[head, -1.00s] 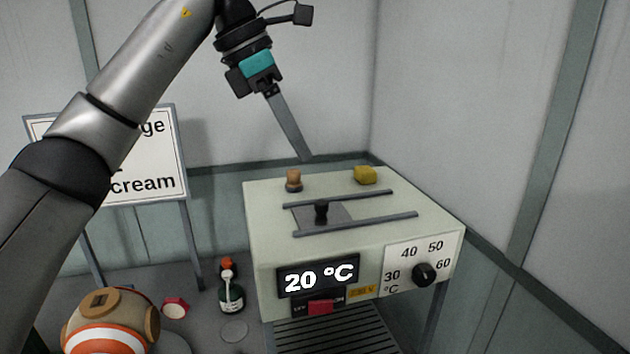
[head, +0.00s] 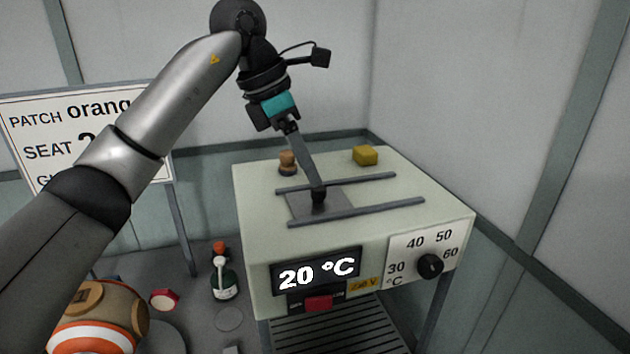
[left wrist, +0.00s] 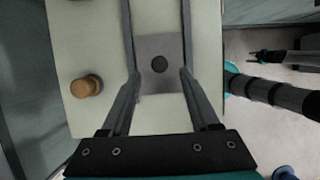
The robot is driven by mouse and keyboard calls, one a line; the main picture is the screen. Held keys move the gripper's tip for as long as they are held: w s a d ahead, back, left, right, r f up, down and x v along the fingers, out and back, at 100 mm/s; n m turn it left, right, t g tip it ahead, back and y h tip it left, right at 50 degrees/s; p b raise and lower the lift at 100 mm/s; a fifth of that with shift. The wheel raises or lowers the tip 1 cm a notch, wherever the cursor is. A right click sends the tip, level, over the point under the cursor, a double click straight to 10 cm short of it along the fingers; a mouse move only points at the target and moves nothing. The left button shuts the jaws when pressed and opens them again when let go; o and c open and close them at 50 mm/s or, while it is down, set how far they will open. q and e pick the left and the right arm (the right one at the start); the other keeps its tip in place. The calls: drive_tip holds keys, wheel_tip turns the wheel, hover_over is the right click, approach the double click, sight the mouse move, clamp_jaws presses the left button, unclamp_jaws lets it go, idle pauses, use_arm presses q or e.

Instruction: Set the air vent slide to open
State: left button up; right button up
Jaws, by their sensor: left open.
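The air vent slide is a flat grey plate (head: 338,202) between two dark rails on top of the pale press box (head: 410,187). It sits near the left end of the rails in the head view. My left gripper (head: 318,190) is open and points down at the slide.
An orange-brown peg (head: 287,162) and a yellow block (head: 365,155) stand on the box behind the rails. The box front has a 20 °C display (head: 316,271), a red switch (head: 318,303) and a black dial (head: 430,265). A bottle (head: 223,281) and a striped ball (head: 100,320) are left.

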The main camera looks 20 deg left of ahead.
sight(319, 188)
use_arm(q)
drive_tip(key=shift+x, duration=2.25)
drive_tip(key=shift+r, duration=0.1)
clamp_jaws()
drive_tip(key=shift+w+d, duration=0.1)
